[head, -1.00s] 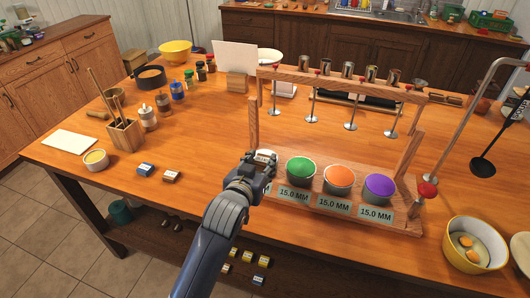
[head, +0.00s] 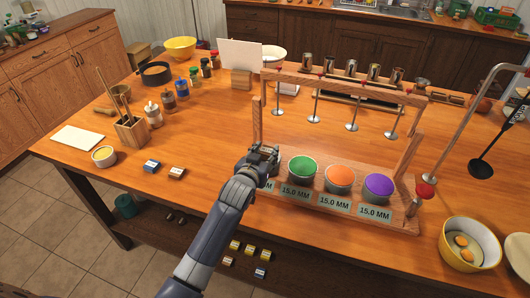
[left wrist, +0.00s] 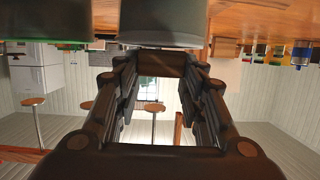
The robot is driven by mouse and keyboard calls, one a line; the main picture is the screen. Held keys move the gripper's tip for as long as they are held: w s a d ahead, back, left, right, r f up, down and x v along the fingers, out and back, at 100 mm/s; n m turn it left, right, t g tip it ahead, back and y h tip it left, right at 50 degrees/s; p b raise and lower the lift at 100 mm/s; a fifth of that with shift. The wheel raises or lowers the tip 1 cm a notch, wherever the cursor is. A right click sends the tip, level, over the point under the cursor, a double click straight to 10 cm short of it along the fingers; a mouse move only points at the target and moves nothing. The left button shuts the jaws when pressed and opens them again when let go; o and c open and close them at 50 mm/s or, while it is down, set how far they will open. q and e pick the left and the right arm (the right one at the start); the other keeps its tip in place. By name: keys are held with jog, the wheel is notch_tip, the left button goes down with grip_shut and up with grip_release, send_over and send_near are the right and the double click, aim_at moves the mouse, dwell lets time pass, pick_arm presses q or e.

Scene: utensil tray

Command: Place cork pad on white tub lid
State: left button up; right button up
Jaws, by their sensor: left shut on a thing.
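My left gripper (head: 264,155) is at the left end of the row of tubs, over the place of the white tub. Its fingers are shut on a small brown piece (left wrist: 160,65), which looks like the cork pad. In the left wrist view, which is upside down, the pale tub (left wrist: 160,28) shows close beyond the fingertips. I cannot tell whether the pad touches its lid. In the head view my gripper hides the white lid and the pad. My right gripper is not in view.
Green (head: 303,168), orange (head: 340,177) and purple (head: 379,187) lidded tubs stand to the right. A wooden frame (head: 340,88) with hanging metal plungers rises behind them. Two small blocks (head: 177,172) lie left of my arm. The table between them and the frame is clear.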

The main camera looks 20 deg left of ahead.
pick_arm(q)
jog(key=shift+f, duration=0.15)
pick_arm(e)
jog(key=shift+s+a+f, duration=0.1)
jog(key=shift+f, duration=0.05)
pick_arm(q)
jog(key=o, duration=0.8)
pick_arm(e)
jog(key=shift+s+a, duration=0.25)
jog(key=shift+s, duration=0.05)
pick_arm(q)
jog(key=shift+s, duration=0.1)
jog(key=b+v, duration=0.2)
jog(key=v, duration=1)
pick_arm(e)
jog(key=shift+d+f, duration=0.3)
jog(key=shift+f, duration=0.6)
